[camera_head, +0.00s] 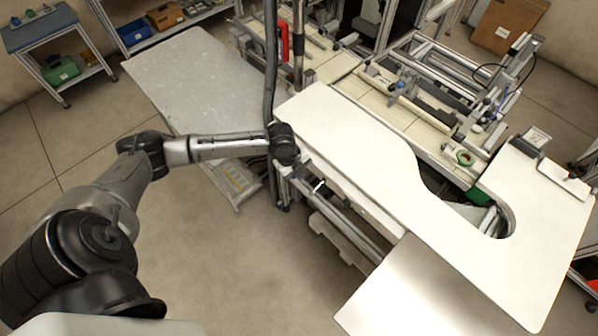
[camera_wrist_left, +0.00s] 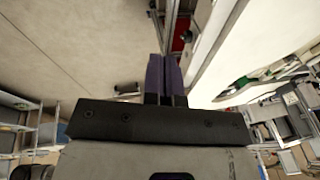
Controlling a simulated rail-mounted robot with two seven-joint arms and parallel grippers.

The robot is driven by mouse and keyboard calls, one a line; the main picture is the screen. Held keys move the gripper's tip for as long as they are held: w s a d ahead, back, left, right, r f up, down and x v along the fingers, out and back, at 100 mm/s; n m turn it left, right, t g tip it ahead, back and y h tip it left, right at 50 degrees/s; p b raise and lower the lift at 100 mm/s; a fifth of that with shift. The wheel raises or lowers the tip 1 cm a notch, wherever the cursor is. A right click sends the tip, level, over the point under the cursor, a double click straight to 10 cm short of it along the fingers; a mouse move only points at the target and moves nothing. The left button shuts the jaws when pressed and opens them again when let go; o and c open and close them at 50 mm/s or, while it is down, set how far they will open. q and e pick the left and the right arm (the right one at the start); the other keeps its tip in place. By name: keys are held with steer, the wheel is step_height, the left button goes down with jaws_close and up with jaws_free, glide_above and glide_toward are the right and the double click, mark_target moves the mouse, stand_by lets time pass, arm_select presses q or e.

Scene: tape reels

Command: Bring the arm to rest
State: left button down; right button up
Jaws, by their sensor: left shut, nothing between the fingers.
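My left arm (camera_head: 215,148) comes in from the left in the head view and reaches out over the floor to the front edge of the white table. Its wrist end (camera_head: 285,143) is beside the table's left corner. In the left wrist view my left gripper (camera_wrist_left: 164,75) has its two dark purple fingers side by side, shut, with nothing between them. The fingers are hard to make out in the head view. My right arm and gripper are not in view.
The white table (camera_head: 350,135) has a clear top and a curved cutout. A grey table (camera_head: 195,75) stands at the left behind my arm. A dark vertical pole (camera_head: 271,60) rises close to the wrist.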

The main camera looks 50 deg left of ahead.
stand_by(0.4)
arm_select(q)
steer(key=d+r+n+t+y+p, duration=0.1)
steer(key=d+r+n+t+y, duration=0.15)
steer(key=r+n, duration=0.4)
steer(key=d+r+n+t+y+p, duration=0.2)
steer(key=d+r+n+t, duration=0.15)
steer(key=r+n, duration=0.35)
steer(key=s+d+n+g+h+p, duration=0.1)
steer(key=s+d+p, duration=0.3)
steer(key=s, duration=0.7)
steer(key=s+d+f+n+g+h+p, duration=0.1)
steer(key=s+d+n+g+p, duration=0.1)
steer(key=s, duration=1)
steer(key=shift+d+f+g+p, duration=0.25)
steer(key=shift+d+g+p, duration=0.6)
steer(key=shift+d, duration=0.4)
